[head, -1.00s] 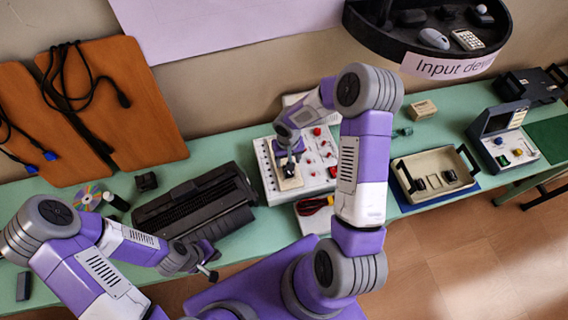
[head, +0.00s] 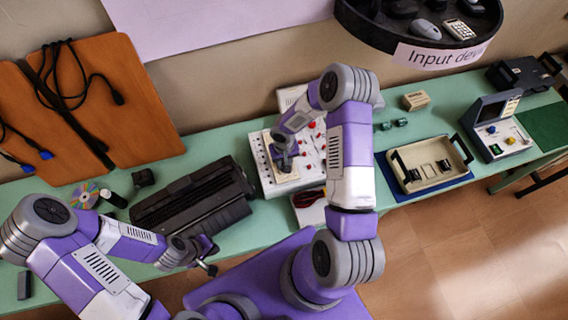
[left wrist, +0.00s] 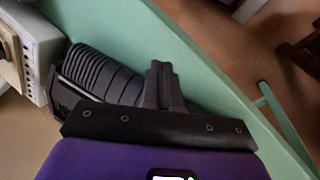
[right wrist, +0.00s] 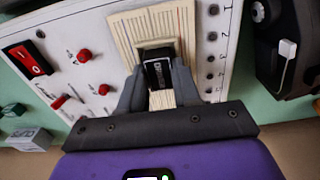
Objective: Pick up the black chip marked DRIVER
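The black chip marked DRIVER (right wrist: 158,74) shows in the right wrist view, at a framed recess on a cream ribbed block (right wrist: 122,32) on the white panel. My right gripper (right wrist: 160,80) reaches down over the block, its two fingers close against the chip's sides. I cannot tell whether the chip sits in the recess or just above it. In the head view the right gripper (head: 283,161) hides the chip. My left gripper (left wrist: 164,66) has its fingers together and empty; it also shows in the head view (head: 211,260), in front of the black printer-like machine.
The white panel (head: 262,160) carries red buttons and switches. The black machine (head: 180,203) stands left of it. A cream tray (head: 425,187) with dark pieces lies right, beyond my right arm. A curved black shelf (head: 372,35) hangs above.

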